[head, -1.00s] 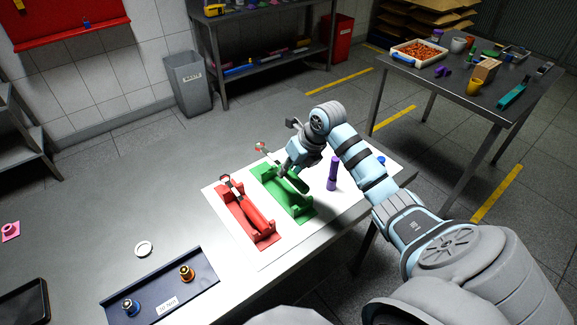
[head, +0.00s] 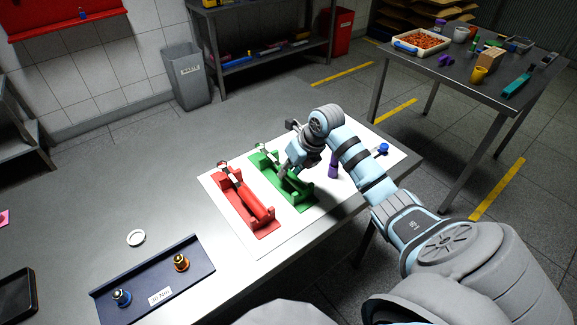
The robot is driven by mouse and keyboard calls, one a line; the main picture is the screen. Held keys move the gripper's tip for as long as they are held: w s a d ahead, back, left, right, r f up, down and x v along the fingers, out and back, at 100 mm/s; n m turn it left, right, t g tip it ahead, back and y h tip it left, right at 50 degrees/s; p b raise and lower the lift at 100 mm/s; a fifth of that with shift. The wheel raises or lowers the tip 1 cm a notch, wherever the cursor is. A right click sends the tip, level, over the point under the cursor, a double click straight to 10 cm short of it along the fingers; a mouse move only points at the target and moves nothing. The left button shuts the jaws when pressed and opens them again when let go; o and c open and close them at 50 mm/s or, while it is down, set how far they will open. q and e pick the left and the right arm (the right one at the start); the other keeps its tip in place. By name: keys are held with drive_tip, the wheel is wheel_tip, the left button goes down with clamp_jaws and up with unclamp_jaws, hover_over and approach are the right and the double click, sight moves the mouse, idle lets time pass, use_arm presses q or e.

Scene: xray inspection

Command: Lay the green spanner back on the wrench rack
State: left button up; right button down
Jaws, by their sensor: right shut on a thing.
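The wrench rack shows as a green cradle (head: 300,203) and a red cradle (head: 262,234) side by side on a white sheet. The red cradle holds a red-handled spanner (head: 255,205) with a metal head. The green spanner (head: 266,155) lies along the green cradle, its metal head toward the cradle's far end. My right gripper (head: 284,172) is over the green cradle, shut on the green spanner's handle and hiding part of it. I cannot tell whether the handle is fully seated. My left gripper is not in view.
A purple cylinder (head: 333,168) stands just right of the green cradle, partly behind my arm. A blue-topped item (head: 383,149) is farther right. The table between is clear.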

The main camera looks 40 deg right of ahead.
drive_tip(key=c, duration=1.3)
unclamp_jaws()
drive_tip(key=v, duration=1.2)
